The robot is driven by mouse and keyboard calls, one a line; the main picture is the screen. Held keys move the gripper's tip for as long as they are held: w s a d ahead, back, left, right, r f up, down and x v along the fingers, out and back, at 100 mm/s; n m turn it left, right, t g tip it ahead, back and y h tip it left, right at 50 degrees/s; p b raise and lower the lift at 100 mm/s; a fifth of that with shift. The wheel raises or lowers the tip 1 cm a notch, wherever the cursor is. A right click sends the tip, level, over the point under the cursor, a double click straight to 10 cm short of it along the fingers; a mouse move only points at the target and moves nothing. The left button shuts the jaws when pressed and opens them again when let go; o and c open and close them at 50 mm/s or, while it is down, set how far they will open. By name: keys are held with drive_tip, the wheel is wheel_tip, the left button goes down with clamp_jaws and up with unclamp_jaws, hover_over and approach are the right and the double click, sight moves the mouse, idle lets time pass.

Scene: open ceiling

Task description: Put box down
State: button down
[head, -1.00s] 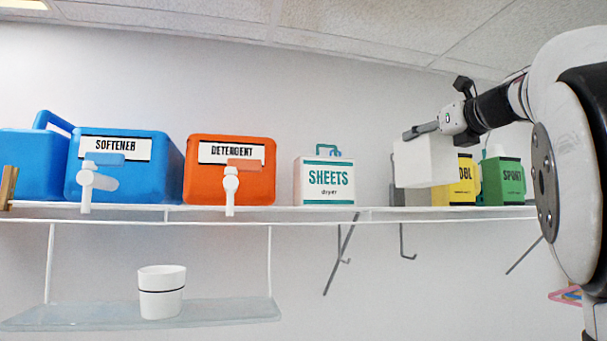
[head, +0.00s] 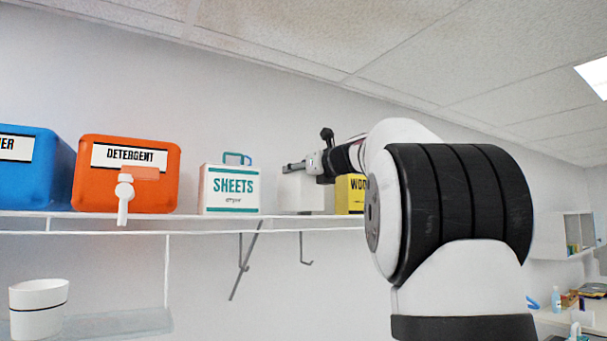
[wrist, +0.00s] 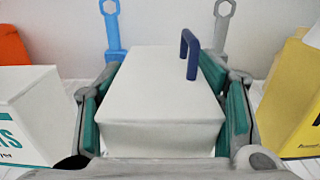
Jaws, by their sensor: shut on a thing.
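The white box (head: 306,194) is between the fingers of my gripper (head: 293,167). In the wrist view, the box (wrist: 160,90) has a dark blue handle on top, and my gripper (wrist: 162,105) is shut on its two sides with teal finger pads. In the head view the box is at shelf level, between the SHEETS box (head: 230,190) and a yellow box (head: 350,195). Its base looks level with the white shelf (head: 150,221); I cannot tell whether it touches.
An orange detergent container (head: 100,178) and a blue container (head: 30,170) stand further left on the shelf. A white cup (head: 38,310) is on a lower glass shelf. The wrist view shows small gaps between the held box and its neighbours. My arm hides the shelf's right part.

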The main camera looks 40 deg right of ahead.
drive_tip(key=shift+f, duration=0.35)
drive_tip(key=shift+f, duration=0.1)
drive_tip(key=shift+c, duration=2)
unclamp_jaws()
drive_tip(key=shift+f, duration=0.1)
drive_tip(key=shift+s, duration=0.2)
drive_tip(key=b+v, duration=0.1)
drive_tip(key=v, duration=1)
drive_tip(key=shift+s+a, duration=0.2)
drive_tip(key=shift+s, duration=0.1)
